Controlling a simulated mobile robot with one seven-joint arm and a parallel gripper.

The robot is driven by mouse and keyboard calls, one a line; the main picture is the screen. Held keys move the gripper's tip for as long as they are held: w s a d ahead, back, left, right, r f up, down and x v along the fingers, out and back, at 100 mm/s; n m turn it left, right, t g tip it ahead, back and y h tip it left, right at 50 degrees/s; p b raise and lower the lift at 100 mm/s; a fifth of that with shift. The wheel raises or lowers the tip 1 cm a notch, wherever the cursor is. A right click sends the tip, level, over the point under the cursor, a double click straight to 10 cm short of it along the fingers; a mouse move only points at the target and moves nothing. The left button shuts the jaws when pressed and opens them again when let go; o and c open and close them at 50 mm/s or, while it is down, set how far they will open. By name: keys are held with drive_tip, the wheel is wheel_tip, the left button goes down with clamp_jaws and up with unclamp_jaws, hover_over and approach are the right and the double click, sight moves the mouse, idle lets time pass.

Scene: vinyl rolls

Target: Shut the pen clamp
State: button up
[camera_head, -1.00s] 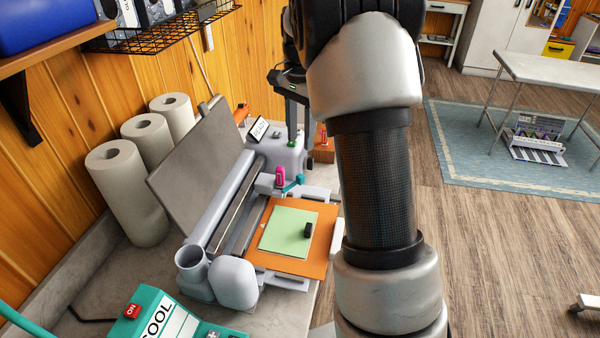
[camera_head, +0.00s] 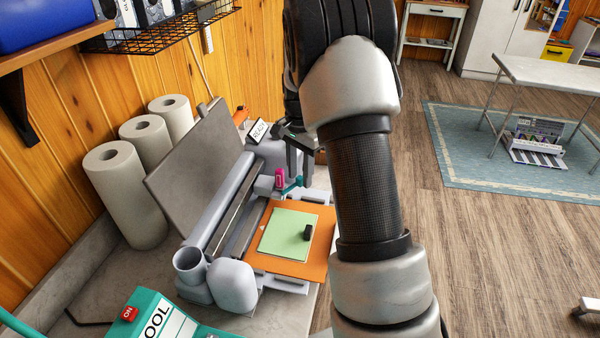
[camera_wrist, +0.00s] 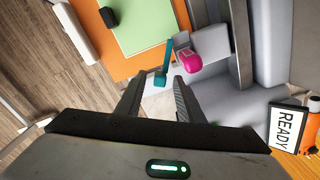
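The cutting machine (camera_head: 232,287) stands on the counter with its lid tilted up. A pink pen (camera_head: 279,178) stands in its carriage, with a teal clamp lever (camera_head: 293,184) beside it. In the wrist view the teal lever (camera_wrist: 164,68) sticks out from the carriage beside the pink pen (camera_wrist: 188,62). My gripper (camera_wrist: 155,90) is open and empty. Its two fingers point at the carriage, and the lever's near end appears between or just beyond the fingertips. I cannot tell whether they touch it. In the head view my gripper (camera_head: 301,172) is just right of the lever, partly hidden by my arm.
An orange mat (camera_head: 318,260) with a green sheet (camera_head: 276,240) and a small black block (camera_head: 307,232) lies at the machine's front. A READY display (camera_head: 258,131) stands behind the carriage. White rolls (camera_head: 122,190) stand left. A teal heat device (camera_head: 150,322) is in front.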

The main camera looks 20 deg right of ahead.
clamp_jaws()
drive_tip(key=shift+w, duration=0.1)
drive_tip(key=shift+w+a+n+p, duration=0.25)
drive_tip(key=shift+w+n, duration=0.15)
drive_tip(key=shift+n, duration=0.6)
drive_tip(key=shift+w+a+n+p, duration=0.2)
drive_tip(key=shift+w+a+n, duration=0.15)
drive_tip(key=shift+n, duration=0.65)
drive_tip(key=shift+w+a+n+p, duration=0.2)
drive_tip(key=shift+w+n, duration=0.2)
drive_tip(key=shift+n, duration=0.6)
drive_tip(key=shift+o, duration=0.2)
unclamp_jaws()
